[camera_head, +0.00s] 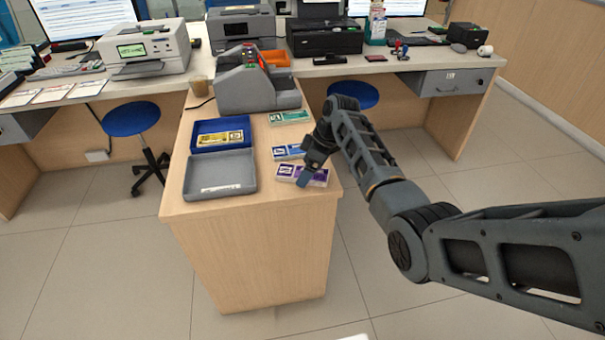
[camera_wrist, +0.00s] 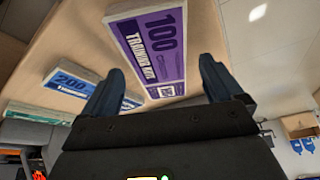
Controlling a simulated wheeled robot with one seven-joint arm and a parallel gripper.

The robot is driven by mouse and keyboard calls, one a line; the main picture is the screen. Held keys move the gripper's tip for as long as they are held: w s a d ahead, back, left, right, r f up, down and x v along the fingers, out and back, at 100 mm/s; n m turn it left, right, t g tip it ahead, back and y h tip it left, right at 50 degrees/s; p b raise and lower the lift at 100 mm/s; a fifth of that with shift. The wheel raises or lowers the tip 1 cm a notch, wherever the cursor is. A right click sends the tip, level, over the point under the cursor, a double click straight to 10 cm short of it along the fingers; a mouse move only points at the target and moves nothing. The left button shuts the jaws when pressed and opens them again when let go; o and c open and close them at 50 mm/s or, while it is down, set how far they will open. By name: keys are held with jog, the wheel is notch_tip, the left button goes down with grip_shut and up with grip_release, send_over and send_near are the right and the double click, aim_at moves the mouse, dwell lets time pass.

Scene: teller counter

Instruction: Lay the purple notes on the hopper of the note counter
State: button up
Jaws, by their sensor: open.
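The purple notes (camera_head: 290,174) lie flat on the near right part of the wooden counter. In the wrist view the purple notes (camera_wrist: 150,48) show a large "100" and lie between and beyond my fingertips. My gripper (camera_head: 308,178) is open and points down at the purple notes, with a finger over their right part. In the wrist view both fingers of my gripper (camera_wrist: 160,80) are apart with nothing held between them. The grey note counter (camera_head: 258,92) stands at the far end of the same counter. I cannot make out its hopper clearly.
Blue notes (camera_head: 287,152) and green notes (camera_head: 289,117) lie behind the purple notes. To the left are a blue tray (camera_head: 193,139) with yellow notes (camera_head: 219,138) and an empty-looking grey tray (camera_head: 220,174). A cup (camera_head: 199,86) stands beside the note counter.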

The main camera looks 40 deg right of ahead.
jog(key=shift+w+a+f, duration=0.1)
jog(key=shift+f, duration=0.25)
jog(key=c, duration=1.3)
